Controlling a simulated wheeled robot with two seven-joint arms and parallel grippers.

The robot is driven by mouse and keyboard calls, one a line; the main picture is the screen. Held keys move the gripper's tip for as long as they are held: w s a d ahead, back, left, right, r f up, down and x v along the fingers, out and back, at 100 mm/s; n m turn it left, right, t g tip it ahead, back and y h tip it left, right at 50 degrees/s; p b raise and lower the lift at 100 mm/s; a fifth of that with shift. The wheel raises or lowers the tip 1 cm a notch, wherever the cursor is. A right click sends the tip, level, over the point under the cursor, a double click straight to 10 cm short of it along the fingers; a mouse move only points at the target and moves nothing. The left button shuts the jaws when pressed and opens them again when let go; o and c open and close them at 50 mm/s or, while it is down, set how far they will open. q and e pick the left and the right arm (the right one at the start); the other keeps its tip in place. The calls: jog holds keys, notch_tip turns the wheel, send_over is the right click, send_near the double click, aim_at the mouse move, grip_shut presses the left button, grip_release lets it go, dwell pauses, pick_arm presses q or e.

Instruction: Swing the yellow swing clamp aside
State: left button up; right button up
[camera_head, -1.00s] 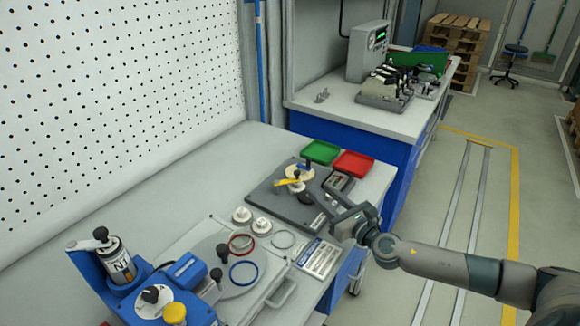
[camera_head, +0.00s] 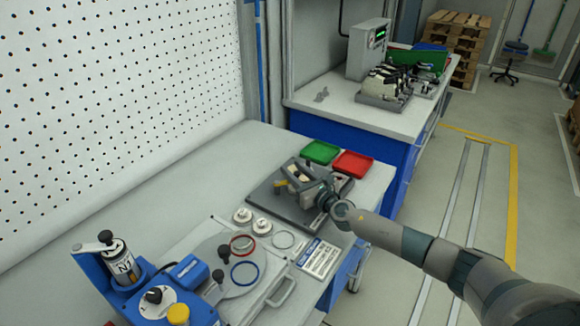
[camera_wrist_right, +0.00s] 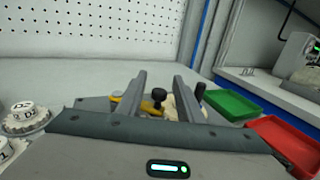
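The yellow swing clamp (camera_head: 281,187) is on the dark fixture plate (camera_head: 262,198), partly hidden by my right gripper in the head view. My right gripper (camera_head: 298,181) is over the plate, beside the clamp. In the right wrist view the fingers (camera_wrist_right: 160,84) are apart. A black knob (camera_wrist_right: 158,95) shows between them, and the yellow clamp (camera_wrist_right: 117,104) shows at the left finger. A cream disc (camera_wrist_right: 182,106) is partly hidden by the right finger. Contact with the clamp cannot be told. My left gripper is not in view.
A green tray (camera_head: 321,152) and a red tray (camera_head: 353,164) stand behind the plate. White knurled caps (camera_head: 242,216), rings (camera_head: 244,272) and a label plate (camera_head: 318,258) lie in front. A blue station (camera_head: 107,285) stands at lower left. The table's left side is clear.

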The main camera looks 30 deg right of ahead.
jog(key=shift+w+a, duration=0.2)
jog(key=shift+w, duration=1.05)
grip_shut()
